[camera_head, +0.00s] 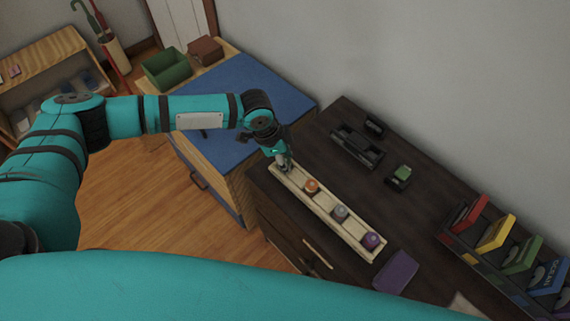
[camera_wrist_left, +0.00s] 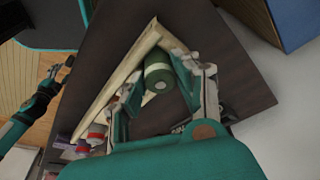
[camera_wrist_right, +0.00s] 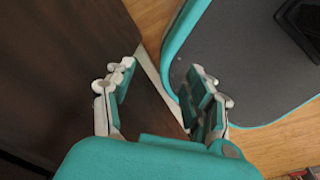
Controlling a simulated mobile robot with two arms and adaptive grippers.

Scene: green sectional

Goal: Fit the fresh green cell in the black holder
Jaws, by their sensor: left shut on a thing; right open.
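My left gripper (camera_head: 283,163) is at the far-left end of a pale wooden rack (camera_head: 325,212) on the dark cabinet. In the left wrist view, its fingers (camera_wrist_left: 160,92) are shut on a green cell (camera_wrist_left: 158,72) with a pale band. I cannot tell whether the cell still touches the rack. In the head view the gripper hides this cell. A long black holder-like tray (camera_head: 357,147) lies farther back on the cabinet. A small black block with a green top (camera_head: 401,173) is to its right. My right gripper (camera_wrist_right: 162,92) is open and empty.
An orange cell (camera_head: 311,186), a grey cell (camera_head: 340,212) and a purple cell (camera_head: 371,240) stand in the rack. A small black item (camera_head: 374,125) is near the wall. A purple object (camera_head: 396,271) and a row of coloured boxes (camera_head: 495,233) are at the right. Bare cabinet top separates rack and tray.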

